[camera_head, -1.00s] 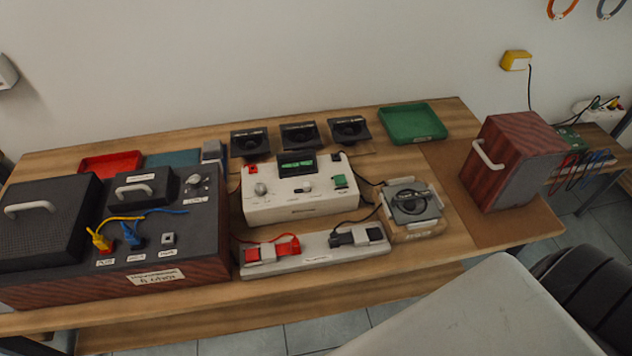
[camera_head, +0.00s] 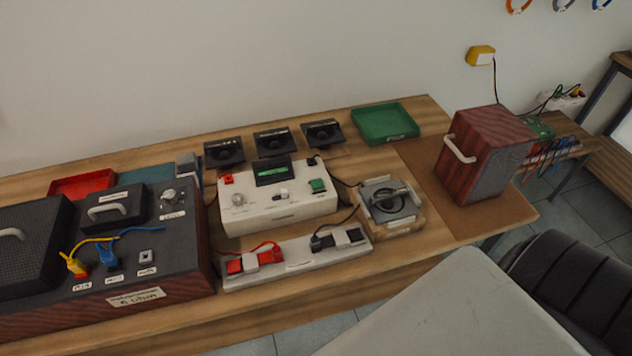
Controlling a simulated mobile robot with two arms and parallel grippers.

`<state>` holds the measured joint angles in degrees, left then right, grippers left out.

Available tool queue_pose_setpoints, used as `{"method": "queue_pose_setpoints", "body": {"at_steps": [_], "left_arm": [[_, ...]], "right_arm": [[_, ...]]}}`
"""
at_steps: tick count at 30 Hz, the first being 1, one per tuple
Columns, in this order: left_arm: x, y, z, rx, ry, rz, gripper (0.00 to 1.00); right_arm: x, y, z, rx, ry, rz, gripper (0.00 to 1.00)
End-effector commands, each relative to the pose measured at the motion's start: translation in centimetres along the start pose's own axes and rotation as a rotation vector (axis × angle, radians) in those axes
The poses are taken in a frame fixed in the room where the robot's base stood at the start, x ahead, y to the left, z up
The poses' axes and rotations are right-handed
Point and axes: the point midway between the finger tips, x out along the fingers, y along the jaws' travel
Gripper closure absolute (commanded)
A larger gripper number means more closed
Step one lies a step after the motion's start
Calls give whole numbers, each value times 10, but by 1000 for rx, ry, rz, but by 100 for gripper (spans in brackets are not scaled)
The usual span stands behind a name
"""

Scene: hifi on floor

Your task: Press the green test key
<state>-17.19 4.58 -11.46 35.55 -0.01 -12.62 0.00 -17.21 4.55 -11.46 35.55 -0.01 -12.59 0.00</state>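Neither of my grippers shows in the head view.
A grey strip (camera_head: 297,261) with red and black clamps lies in front of the tester. A dark amplifier (camera_head: 150,262) stands left, a speaker driver (camera_head: 391,203) and wooden speaker box (camera_head: 484,153) right. Several small black speakers (camera_head: 275,142) and a green tray (camera_head: 385,123) stand behind.

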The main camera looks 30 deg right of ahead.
Motion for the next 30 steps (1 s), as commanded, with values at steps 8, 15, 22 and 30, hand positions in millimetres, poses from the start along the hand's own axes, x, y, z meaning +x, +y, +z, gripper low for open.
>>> {"method": "queue_pose_setpoints", "body": {"at_steps": [8,15,22,30], "left_arm": [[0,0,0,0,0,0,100],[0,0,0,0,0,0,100],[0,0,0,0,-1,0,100],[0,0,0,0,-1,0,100]], "right_arm": [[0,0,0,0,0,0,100],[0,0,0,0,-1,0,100],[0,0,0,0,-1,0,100],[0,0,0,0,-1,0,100]]}}
